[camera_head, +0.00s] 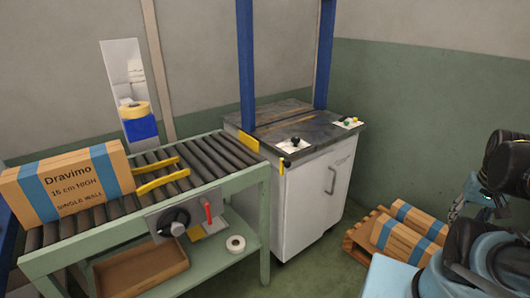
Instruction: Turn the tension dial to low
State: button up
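A small black knob (294,143) stands on a white plate on the dark top of the white cabinet machine, near its front left corner. It looks like the tension dial, but its markings are too small to read. A larger black round handle (174,221) sits on a grey panel on the conveyor's front side. My gripper (456,211) is at the right edge, partly hidden among my dark arm parts and well apart from both. Whether its fingers are open or shut does not show.
A Dravimo carton (68,185) stands on the roller conveyor (205,163) beside yellow guides. A red lever (208,212) is on the conveyor panel. Green and yellow buttons (348,122) sit at the cabinet's right. Blue posts rise from the cabinet. A pallet (358,238) with flat cartons lies right.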

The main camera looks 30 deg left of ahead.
aim_at(296, 141)
jog(key=u, duration=1.5)
